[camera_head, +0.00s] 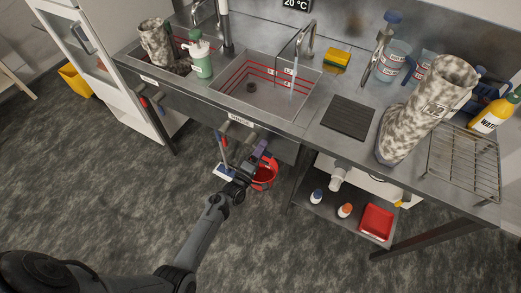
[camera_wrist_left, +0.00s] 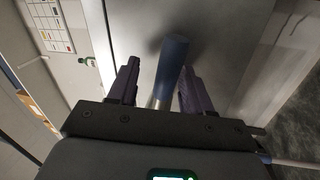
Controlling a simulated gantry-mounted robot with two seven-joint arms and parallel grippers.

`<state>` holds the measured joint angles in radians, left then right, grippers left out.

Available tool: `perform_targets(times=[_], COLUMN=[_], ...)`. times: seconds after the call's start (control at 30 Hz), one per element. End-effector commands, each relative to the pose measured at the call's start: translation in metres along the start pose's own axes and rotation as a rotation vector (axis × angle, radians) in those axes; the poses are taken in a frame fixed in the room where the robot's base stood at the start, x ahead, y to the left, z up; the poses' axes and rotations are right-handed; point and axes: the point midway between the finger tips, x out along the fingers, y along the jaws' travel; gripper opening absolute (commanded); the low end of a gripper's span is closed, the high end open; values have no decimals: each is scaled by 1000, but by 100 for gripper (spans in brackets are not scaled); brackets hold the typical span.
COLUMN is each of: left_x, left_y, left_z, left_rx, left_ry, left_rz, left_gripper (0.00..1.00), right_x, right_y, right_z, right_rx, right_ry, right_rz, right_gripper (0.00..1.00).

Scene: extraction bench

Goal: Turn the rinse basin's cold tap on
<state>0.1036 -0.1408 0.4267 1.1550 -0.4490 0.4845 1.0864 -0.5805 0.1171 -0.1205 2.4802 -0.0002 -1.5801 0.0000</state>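The rinse basin (camera_head: 262,98) is the sunken sink in the middle of the bench, with a label on its front edge. Its spout (camera_head: 307,40) arches over the back right, and a pale streak like running water hangs below it. My left gripper (camera_head: 261,149) is at the front of the bench below the basin. In the left wrist view a blue handle (camera_wrist_left: 172,65) stands between the two purple fingers of my left gripper (camera_wrist_left: 160,92). My right gripper is out of view.
A red bucket (camera_head: 265,175) stands on the floor behind my left gripper. A green-and-white bottle (camera_head: 201,58) stands left of the basin. A dark mat (camera_head: 348,117), a mottled boot (camera_head: 425,110) and a wire rack (camera_head: 465,165) are to the right.

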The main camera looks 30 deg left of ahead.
Motion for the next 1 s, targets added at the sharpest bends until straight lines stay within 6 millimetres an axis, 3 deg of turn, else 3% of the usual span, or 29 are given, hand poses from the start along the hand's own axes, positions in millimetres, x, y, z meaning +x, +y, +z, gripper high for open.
perform_targets(times=[0.3, 0.47, 1.0], left_x=[-3, -15, -97], left_y=[-3, -3, -1], left_z=[0, 0, 0], left_rx=[1, 1, 1], left_ry=[0, 0, 0], left_rz=[-7, -10, -6], left_gripper=[51, 51, 51], right_x=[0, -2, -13], right_y=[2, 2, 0], right_z=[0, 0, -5], right_rx=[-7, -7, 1], right_ry=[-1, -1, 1], right_rz=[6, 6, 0], right_gripper=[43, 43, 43])
